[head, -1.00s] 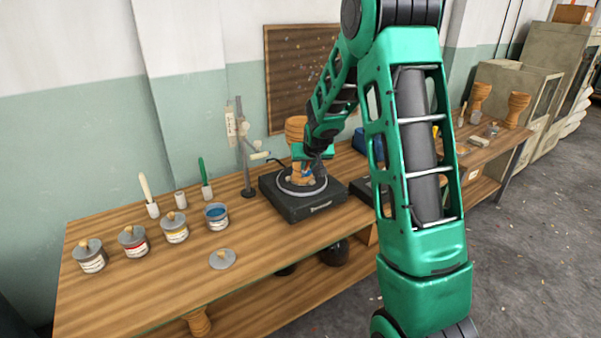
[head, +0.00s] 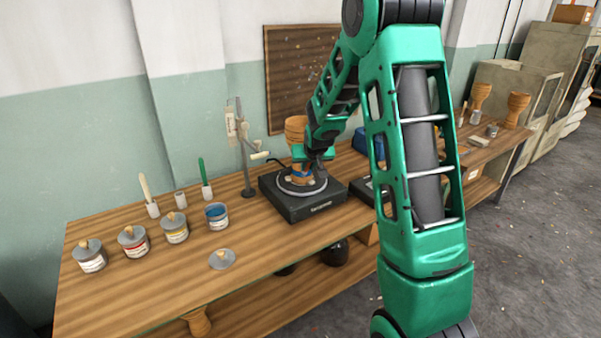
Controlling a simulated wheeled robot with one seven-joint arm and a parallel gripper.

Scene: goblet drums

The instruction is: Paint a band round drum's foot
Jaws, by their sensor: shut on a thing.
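The wooden goblet drum (head: 296,130) stands on the round plate of a black turntable (head: 300,208) on the bench. My gripper (head: 316,168) is at the drum's right side, low by its foot, and looks shut on a slim tool, probably a brush. The tool is mostly hidden by the gripper, so I cannot tell whether its tip touches the wood. A blue patch (head: 301,173) shows on the foot's front. The open tin of blue paint (head: 217,217) stands left of the turntable, with a loose lid (head: 222,259) in front of it.
Three lidded tins (head: 133,241) stand at the bench's left. Behind them are a white-handled brush (head: 146,190), an empty-looking holder (head: 180,198) and a green-handled brush (head: 203,175). A stand (head: 245,160) rises left of the turntable. More goblets (head: 516,108) are at the far right.

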